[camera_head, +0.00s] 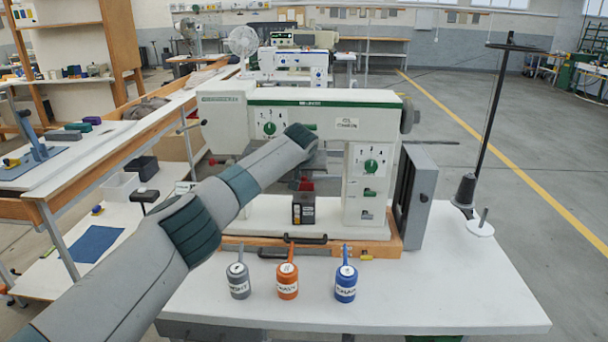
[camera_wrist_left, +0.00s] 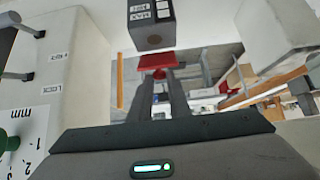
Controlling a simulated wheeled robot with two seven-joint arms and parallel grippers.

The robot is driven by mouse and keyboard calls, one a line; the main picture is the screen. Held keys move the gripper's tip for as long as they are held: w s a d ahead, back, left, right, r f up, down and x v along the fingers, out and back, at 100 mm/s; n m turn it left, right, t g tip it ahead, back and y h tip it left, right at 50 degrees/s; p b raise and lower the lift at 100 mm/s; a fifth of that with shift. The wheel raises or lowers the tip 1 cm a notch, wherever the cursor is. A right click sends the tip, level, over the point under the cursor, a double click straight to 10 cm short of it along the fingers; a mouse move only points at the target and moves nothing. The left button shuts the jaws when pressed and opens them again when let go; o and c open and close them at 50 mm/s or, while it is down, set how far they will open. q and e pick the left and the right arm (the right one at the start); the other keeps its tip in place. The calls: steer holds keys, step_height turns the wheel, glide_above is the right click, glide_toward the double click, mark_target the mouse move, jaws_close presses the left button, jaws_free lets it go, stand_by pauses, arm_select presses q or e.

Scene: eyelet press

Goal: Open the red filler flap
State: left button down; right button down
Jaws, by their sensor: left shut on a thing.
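The red filler flap (camera_head: 306,184) is at the top of a small dark reservoir (camera_head: 303,209) on the white sewing machine's bed. In the left wrist view the flap (camera_wrist_left: 156,61) lies at the fingertips, beside the end of the reservoir (camera_wrist_left: 150,27), which carries MAX and MIN labels. My left gripper (camera_wrist_left: 164,72) is shut on the flap. In the head view its arm crosses in front of the machine and its fingers point down, mostly hidden behind the wrist. I cannot tell how far the flap is tilted. My right gripper is in neither view.
The machine head (camera_head: 330,118) overhangs the reservoir, with its pillar (camera_head: 367,185) just right. Grey, orange (camera_head: 287,282) and blue (camera_head: 346,282) oil cans stand at the front of the white table (camera_head: 440,290). A grey box (camera_head: 416,195) and thread stand are at the right.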

arm_select(q)
steer(key=c, duration=1.7)
jaws_free()
steer(key=shift+w+r, duration=0.1)
steer(key=shift+r, duration=0.15)
steer(key=shift+f, duration=0.1)
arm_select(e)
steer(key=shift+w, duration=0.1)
